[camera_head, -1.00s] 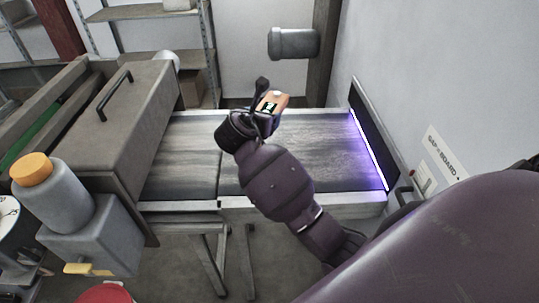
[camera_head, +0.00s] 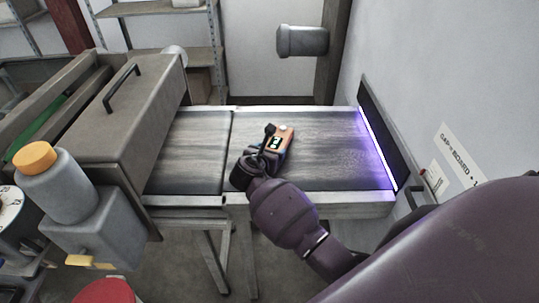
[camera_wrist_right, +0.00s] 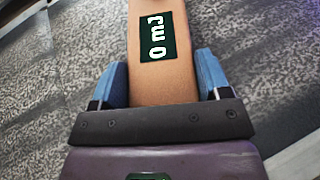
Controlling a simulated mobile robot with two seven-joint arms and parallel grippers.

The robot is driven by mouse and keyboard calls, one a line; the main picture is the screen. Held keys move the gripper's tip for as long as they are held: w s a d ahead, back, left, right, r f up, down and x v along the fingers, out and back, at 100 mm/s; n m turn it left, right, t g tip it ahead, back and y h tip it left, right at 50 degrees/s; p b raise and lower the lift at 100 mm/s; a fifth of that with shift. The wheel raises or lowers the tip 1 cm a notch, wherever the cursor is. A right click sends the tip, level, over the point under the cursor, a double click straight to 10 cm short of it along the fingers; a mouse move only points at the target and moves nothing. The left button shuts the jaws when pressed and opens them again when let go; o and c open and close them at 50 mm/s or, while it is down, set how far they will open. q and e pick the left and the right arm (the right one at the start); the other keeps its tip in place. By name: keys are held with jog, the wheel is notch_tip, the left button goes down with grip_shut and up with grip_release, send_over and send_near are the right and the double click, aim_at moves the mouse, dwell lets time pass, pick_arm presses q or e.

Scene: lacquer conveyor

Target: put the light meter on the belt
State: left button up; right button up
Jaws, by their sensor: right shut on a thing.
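The light meter (camera_head: 284,139) is a small orange block with a dark display, over the right section of the grey belt (camera_head: 325,150). In the right wrist view, the light meter (camera_wrist_right: 160,82) shows "0 mJ" on its display and sits between two blue finger pads. My right gripper (camera_head: 270,146) is shut on it, with the arm reaching over the belt's front rail. I cannot tell whether the meter's underside touches the belt. My left gripper is not in view.
A grey hooded box (camera_head: 120,115) with a handle covers the belt's left end. A glowing violet strip (camera_head: 377,148) borders a dark opening at the right end, against the wall. A grey container with an orange cap (camera_head: 55,185) stands at left. The belt around the meter is clear.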

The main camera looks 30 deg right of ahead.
jog(key=shift+f, duration=0.3)
jog(key=shift+f, duration=0.1)
jog(key=o, duration=1)
jog(key=shift+o, duration=0.2)
jog(key=shift+a, duration=0.1)
jog(key=v, duration=1.2)
jog(key=shift+p, duration=0.4)
jog(key=shift+s, duration=0.1)
